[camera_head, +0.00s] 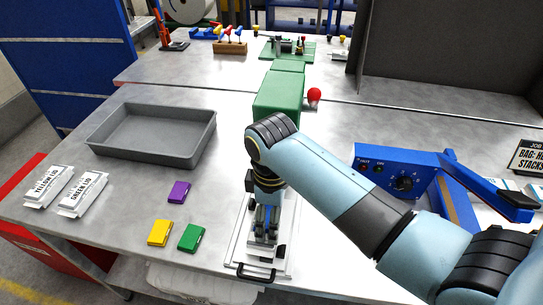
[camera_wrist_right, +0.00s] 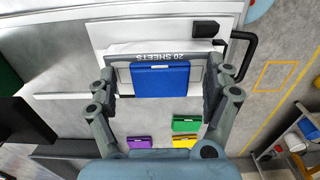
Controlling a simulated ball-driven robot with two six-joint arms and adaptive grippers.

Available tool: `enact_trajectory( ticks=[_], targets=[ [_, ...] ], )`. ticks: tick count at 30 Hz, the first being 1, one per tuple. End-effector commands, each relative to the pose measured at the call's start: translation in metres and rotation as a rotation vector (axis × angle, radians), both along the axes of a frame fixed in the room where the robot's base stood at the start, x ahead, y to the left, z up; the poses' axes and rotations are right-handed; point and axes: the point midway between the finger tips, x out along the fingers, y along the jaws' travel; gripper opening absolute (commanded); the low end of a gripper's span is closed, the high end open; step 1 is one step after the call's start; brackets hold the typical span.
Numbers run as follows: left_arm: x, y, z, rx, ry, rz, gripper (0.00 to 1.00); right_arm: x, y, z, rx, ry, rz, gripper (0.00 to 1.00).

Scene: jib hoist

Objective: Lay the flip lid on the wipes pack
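A white wipes pack marked "20 SHEETS" (camera_wrist_right: 117,73) with a blue flip lid (camera_wrist_right: 160,80) on its top face shows between the fingers of my right gripper (camera_wrist_right: 160,84). Two white packs, marked "YELLOW LID" (camera_head: 48,186) and "GREEN LID" (camera_head: 83,194), lie at the left. My left gripper is out of view.
A grey tray (camera_head: 155,153) stands at the upper left. A green block (camera_head: 278,103) and a red knob (camera_head: 314,95) are behind my gripper. A blue control unit (camera_head: 396,171) is at the right, beyond my arm. The table between tray and loose lids is clear.

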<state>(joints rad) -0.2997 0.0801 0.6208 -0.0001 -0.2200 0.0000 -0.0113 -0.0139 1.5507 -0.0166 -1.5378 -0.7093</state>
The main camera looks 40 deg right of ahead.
Motion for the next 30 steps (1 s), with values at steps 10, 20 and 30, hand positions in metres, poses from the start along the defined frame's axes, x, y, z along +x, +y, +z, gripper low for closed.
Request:
enact_trajectory(
  ticks=[10, 20, 30],
  targets=[
    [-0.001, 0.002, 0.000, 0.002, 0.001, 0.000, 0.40, 0.001, 0.000, 0.005, 0.000, -0.001, 0.000, 0.88],
    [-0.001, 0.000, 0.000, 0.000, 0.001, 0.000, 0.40, 0.001, 0.000, 0.070, 0.000, -0.005, 0.000, 0.88],
    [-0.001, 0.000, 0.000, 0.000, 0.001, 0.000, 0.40, 0.000, 0.000, 0.118, 0.000, -0.001, 0.000, 0.88]
  ],
)
